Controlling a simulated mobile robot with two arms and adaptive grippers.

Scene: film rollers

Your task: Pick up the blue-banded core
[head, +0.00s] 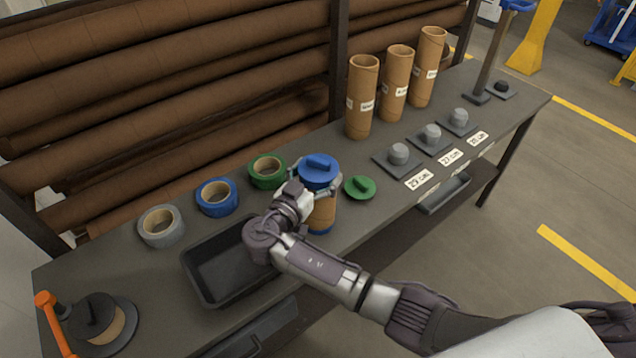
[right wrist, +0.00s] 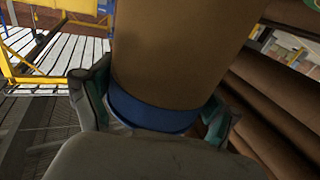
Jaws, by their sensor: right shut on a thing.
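The blue-banded core (head: 322,215) is a short brown cardboard cylinder with a blue lid (head: 319,166) on top. A blue band shows low on it. It stands upright near the front edge of the workbench (head: 385,212). My right gripper (head: 313,188) reaches it from the front left and is shut on it, a finger on each side. In the right wrist view the brown core (right wrist: 175,55) and a blue band (right wrist: 150,112) are between the fingers (right wrist: 155,108). I cannot tell whether its base touches the bench. My left gripper is out of view.
A green lid (head: 359,187) lies right of the core. A black tray (head: 196,283) is to its left. Green (head: 267,171), blue (head: 217,196) and grey (head: 161,225) tape rolls sit behind. Tall tubes (head: 361,97) and grey-knobbed plates (head: 398,155) stand farther right.

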